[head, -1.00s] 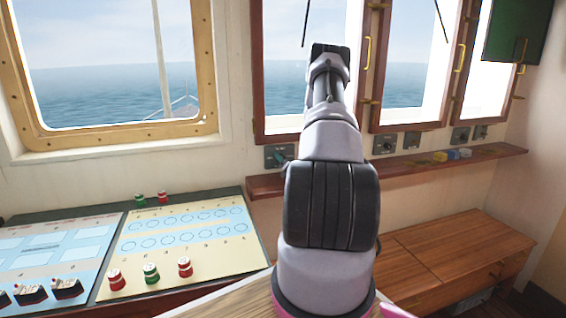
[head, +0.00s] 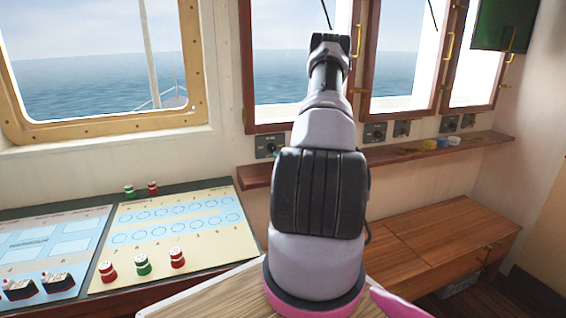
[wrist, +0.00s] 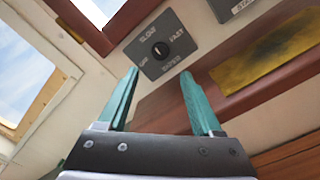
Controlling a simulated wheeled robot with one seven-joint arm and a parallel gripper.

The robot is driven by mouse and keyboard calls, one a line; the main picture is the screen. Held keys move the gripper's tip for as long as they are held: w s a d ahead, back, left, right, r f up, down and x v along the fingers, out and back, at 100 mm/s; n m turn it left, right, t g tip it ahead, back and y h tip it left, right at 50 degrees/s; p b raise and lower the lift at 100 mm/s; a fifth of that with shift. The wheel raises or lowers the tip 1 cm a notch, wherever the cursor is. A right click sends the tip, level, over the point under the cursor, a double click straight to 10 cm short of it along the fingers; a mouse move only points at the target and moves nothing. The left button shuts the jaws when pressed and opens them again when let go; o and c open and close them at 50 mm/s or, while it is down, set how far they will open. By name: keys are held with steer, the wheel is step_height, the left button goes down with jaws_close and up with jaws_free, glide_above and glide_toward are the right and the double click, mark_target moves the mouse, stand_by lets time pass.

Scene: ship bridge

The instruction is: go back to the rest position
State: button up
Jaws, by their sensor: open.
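My gripper (wrist: 160,102) shows in the wrist view with its two teal fingers apart and nothing between them. Beyond the fingertips is a grey wiper switch panel (wrist: 160,45) with a black round knob, marked SLOW, FAST and OFF. In the head view my arm stands upright in the middle, and its raised end is in front of the window. The fingers cannot be made out there. The same kind of switch panel (head: 270,146) is on the wall left of my arm.
A wooden shelf (head: 400,160) runs under the windows with small yellow, blue and white things on it. A chart desk (head: 130,285) at left holds red and green buoy pieces and ship models. A wooden cabinet (head: 440,235) stands at right.

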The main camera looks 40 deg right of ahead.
stand_by(0.4)
steer(key=w+a+r+n+g+y, duration=0.2)
steer(key=w+a+r+n+y, duration=0.1)
steer(key=a+r+n+y, duration=1.6)
steer(key=s+a+r+n+g, duration=0.2)
steer(key=s+a+g, duration=0.1)
steer(key=a, duration=0.3)
steer(key=s+a+r+n+g, duration=0.2)
steer(key=a+g, duration=0.1)
steer(key=a, duration=0.2)
steer(key=s+a+r+n+g+h, duration=0.1)
steer(key=s+a+n+g+h, duration=0.25)
steer(key=s+n, duration=0.35)
steer(key=s+a+r+n+g+h, duration=0.2)
steer(key=s+a+n+g, duration=0.25)
steer(key=s, duration=0.35)
steer(key=s+d+r+n+t+h, duration=0.5)
steer(key=s+d+r+n+h, duration=0.1)
steer(key=n, duration=0.3)
steer(key=shift+d+r+h, duration=0.35)
steer(key=shift+d+h, duration=0.1)
steer(key=shift+d, duration=0.35)
